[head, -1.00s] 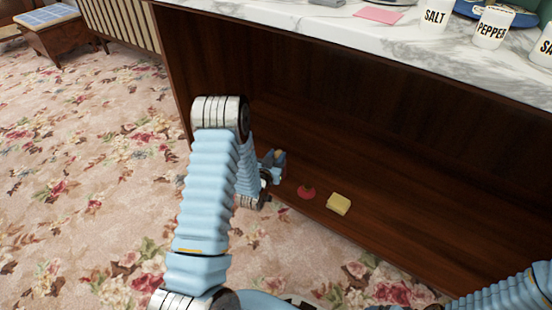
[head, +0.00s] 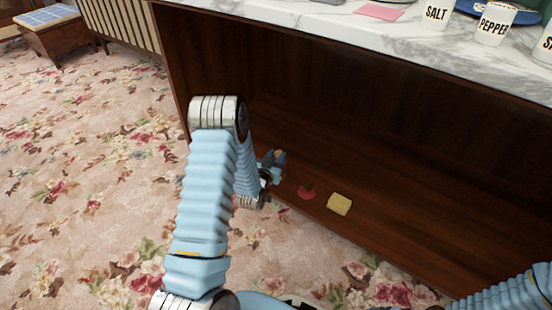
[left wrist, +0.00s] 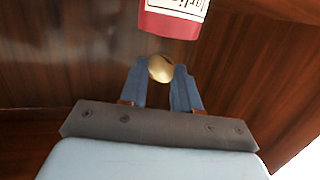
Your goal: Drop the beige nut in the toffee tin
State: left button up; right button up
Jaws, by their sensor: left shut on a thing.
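The beige nut (left wrist: 161,68) is a round, shiny, tan-gold thing between the two blue fingers of my left gripper (left wrist: 162,84) in the left wrist view. The fingers are shut on it at their tips. In the head view my left gripper (head: 276,160) is low in the dark wooden shelf space, and the nut is not clear there. I cannot make out a toffee tin in either view. My right gripper is not in view; only part of my right arm shows at lower right.
A red thing with a white label (left wrist: 175,17) is just beyond the fingers. In the head view a small red thing (head: 306,193) and a yellow block (head: 339,204) lie on the shelf floor. A marble top (head: 300,15) with salt (head: 434,14) and pepper (head: 494,24) pots overhangs it.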

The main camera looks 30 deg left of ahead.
pick_arm(q)
jog(key=o, duration=1.1)
jog(key=shift+r+p, duration=1.35)
jog(key=shift+r, duration=1.2)
